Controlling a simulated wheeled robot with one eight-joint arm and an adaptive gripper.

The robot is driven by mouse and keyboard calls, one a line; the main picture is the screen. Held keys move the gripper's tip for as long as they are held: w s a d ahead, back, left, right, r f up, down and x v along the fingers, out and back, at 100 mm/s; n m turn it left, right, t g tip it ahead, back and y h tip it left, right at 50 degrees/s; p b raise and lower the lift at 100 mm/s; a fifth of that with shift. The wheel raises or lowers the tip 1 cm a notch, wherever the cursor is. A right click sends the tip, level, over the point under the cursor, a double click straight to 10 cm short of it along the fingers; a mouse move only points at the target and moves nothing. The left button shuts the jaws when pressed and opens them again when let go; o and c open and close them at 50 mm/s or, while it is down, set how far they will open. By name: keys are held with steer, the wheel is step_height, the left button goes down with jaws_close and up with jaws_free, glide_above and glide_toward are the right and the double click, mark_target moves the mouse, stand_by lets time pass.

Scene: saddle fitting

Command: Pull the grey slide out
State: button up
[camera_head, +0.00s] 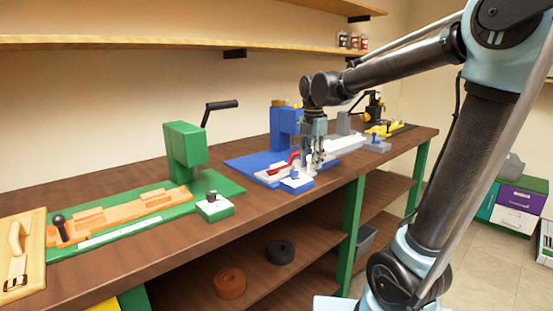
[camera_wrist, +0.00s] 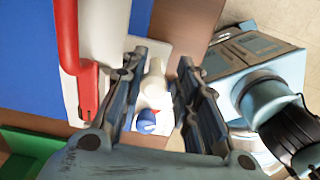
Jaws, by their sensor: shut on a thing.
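The blue fixture (camera_head: 240,164) stands on the bench, with a red lever (camera_head: 284,163) on it. In the wrist view, a pale grey bar (camera_wrist: 95,28) runs beside the red lever (camera_wrist: 67,35). My gripper (camera_head: 315,163) is low over the fixture's front right side.
A small white box with a blue knob (camera_head: 295,175) sits at the bench's front edge, close to my fingers. A green fixture (camera_head: 186,150) with an orange slide (camera_head: 125,210) stands left. Shelves (camera_head: 180,41) hang above.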

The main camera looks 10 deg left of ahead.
steer(key=shift+d, duration=0.1)
steer(key=o, duration=0.6)
steer(key=shift+r, duration=3)
